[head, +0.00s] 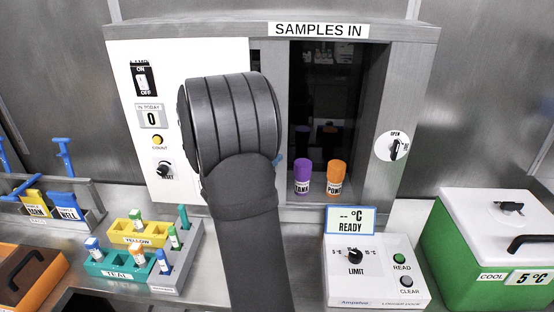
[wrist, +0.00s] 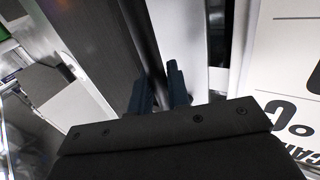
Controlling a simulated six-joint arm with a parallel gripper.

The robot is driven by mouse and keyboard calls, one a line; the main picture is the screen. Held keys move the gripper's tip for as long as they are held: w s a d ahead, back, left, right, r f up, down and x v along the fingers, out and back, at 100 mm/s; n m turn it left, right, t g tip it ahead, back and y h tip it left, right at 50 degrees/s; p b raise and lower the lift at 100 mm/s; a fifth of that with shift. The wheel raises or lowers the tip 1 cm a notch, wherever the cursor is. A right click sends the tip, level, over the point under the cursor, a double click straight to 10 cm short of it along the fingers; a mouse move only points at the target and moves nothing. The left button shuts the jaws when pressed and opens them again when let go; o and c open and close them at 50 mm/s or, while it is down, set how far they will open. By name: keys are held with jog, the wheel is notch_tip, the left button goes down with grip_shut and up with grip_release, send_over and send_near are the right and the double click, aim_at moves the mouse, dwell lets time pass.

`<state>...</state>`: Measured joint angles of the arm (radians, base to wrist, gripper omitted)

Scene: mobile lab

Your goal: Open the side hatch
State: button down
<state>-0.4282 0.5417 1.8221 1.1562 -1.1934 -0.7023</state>
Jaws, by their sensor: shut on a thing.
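The side hatch belongs to the grey-framed cabinet (head: 420,60) labelled SAMPLES IN. A dark opening (head: 335,90) shows right of my arm; I cannot tell whether clear glass covers part of it. A purple-capped jar (head: 302,175) and an orange-capped jar (head: 336,178) stand at its bottom. A round OPEN dial (head: 394,147) sits on the right frame. In the head view my arm hides nearly all of the gripper and the opening's left side.
The white panel (head: 205,60) with switch and counter is left of my arm. Tube racks (head: 180,262) stand at front left. A READY box (head: 375,285) stands below the opening, and a green cool box (head: 492,255) stands at right. Little bench is clear.

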jog(key=c, duration=1.4)
grip_release()
jog(key=shift+c, duration=0.2)
jog(key=v, duration=1.7)
jog(key=shift+s, duration=0.2)
jog(key=shift+a, duration=0.1)
jog(key=x, duration=1.7)
jog(key=shift+w, duration=0.2)
jog(key=v, duration=1.7)
